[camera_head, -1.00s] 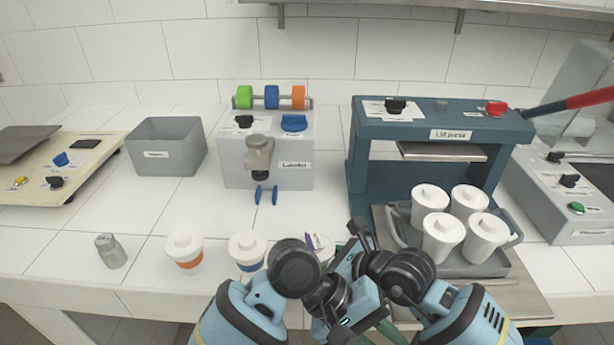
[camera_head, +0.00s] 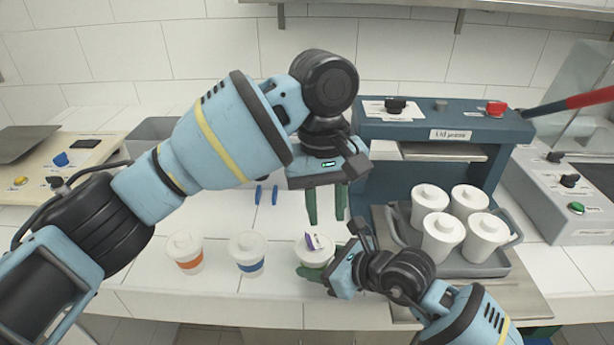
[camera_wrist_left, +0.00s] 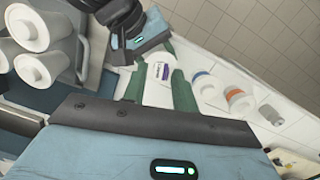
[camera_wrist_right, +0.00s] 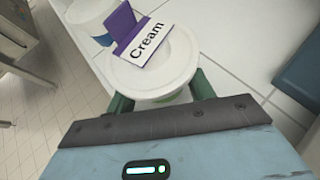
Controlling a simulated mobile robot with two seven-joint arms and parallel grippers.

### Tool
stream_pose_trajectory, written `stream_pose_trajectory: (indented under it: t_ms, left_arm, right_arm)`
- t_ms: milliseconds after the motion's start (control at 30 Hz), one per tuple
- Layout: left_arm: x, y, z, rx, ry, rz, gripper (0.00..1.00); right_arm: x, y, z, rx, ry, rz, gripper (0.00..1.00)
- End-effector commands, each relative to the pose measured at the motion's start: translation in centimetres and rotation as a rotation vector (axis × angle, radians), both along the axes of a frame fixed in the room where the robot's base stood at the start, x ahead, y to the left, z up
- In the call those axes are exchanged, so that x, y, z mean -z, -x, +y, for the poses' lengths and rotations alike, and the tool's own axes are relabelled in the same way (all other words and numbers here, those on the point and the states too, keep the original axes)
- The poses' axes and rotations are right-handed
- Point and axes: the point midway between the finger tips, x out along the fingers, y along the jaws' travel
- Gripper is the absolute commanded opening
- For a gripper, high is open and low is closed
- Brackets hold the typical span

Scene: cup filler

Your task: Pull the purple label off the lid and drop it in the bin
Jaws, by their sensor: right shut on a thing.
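The purple label (camera_head: 318,241) with a white part reading "Cream" lies across the white lid (camera_wrist_right: 165,75) of a cup (camera_head: 312,261). One purple end sticks out past the lid's rim in the right wrist view (camera_wrist_right: 122,24). My right gripper (camera_wrist_right: 162,97) is shut on this cup, its green fingers on either side below the lid. My left gripper (camera_head: 326,219) is open and empty, pointing down above the cup. In the left wrist view the label (camera_wrist_left: 161,71) shows between its fingers. The grey bin (camera_head: 150,129) stands at the back left, mostly hidden behind my left arm.
A cup with an orange band (camera_head: 186,253) and one with a blue band (camera_head: 247,254) stand left of the held cup. A tray (camera_head: 484,265) with several white lidded cups is at the right, before the dark blue press (camera_head: 440,122). My left arm hides the labeller.

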Motion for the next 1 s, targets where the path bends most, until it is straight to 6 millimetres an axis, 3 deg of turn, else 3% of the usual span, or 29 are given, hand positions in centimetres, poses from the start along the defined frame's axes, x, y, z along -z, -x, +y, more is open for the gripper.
stream_pose_trajectory:
  t_ms: [100, 200, 467, 667, 1000]
  left_arm:
    - [-1.7, -2.1, 1.8, -0.042, -0.040, -0.048, 0.28]
    - [-2.5, -3.0, 2.7, -0.063, -0.057, -0.067, 0.28]
    - [-2.8, -3.4, 3.1, -0.070, -0.065, -0.076, 0.28]
    - [-1.2, -3.4, 3.1, -0.070, -0.065, -0.074, 0.28]
    - [4.4, -3.4, 3.1, -0.069, -0.065, -0.074, 0.28]
  right_arm:
    - [0.1, 0.0, 0.0, 0.000, 0.000, 0.001, 0.40]
    - [0.1, 0.0, 0.0, 0.000, 0.000, 0.001, 0.40]
    - [0.1, 0.0, 0.0, 0.000, 0.000, 0.001, 0.40]
    - [0.1, 0.0, 0.0, 0.000, 0.000, 0.002, 0.40]
    - [0.1, 0.0, 0.0, 0.000, 0.000, 0.002, 0.40]
